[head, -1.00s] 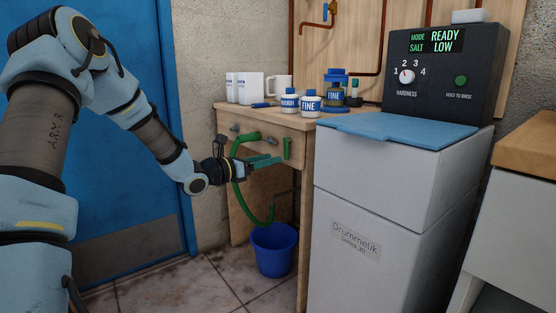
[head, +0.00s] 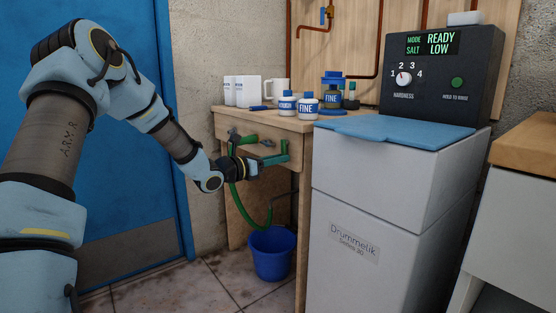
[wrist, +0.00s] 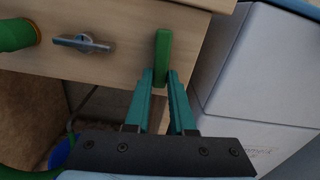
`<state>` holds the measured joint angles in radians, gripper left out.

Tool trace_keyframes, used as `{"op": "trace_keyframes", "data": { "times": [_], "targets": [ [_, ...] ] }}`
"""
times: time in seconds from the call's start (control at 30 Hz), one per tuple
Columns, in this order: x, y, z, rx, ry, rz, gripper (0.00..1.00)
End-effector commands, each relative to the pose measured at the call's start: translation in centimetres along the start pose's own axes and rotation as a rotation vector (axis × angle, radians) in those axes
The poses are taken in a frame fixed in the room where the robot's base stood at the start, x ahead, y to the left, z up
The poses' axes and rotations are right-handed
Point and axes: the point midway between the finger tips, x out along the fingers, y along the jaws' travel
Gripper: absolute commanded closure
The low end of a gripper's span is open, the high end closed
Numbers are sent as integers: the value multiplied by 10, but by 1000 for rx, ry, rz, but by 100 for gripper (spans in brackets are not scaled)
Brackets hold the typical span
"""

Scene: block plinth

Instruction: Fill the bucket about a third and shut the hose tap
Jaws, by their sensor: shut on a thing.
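The blue bucket (head: 272,257) stands on the floor beneath the wooden bench. The green hose (head: 234,197) loops from the bench front down toward the bucket. Its end and the water level cannot be made out. A green upright handle (head: 284,149) is on the bench front; it also shows in the wrist view (wrist: 163,48). My gripper (head: 276,159) is shut on the green handle, with its teal fingertips (wrist: 160,75) at the handle's lower part. A metal lever (wrist: 82,43) sits left of the handle, and the green hose fitting (wrist: 15,34) is farther left.
The bench top (head: 262,119) holds white containers, a mug (head: 281,89) and several labelled bottles. The white Drummelik machine (head: 365,210) stands close on the right. A blue door (head: 110,200) is behind my arm. Tiled floor is free left of the bucket.

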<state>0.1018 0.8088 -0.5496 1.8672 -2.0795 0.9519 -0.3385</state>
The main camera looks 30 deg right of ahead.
Motion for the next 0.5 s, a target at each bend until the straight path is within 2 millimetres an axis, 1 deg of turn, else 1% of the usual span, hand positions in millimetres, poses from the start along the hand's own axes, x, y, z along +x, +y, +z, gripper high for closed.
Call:
{"op": "trace_keyframes", "data": {
  "times": [0.03, 0.13, 0.5],
  "targets": [
    [0, 0, 0, 0, 0, 0, 88],
    [0, 0, 0, 0, 0, 0, 99],
    [0, 0, 0, 4, 0, 0, 100]
  ]
}}
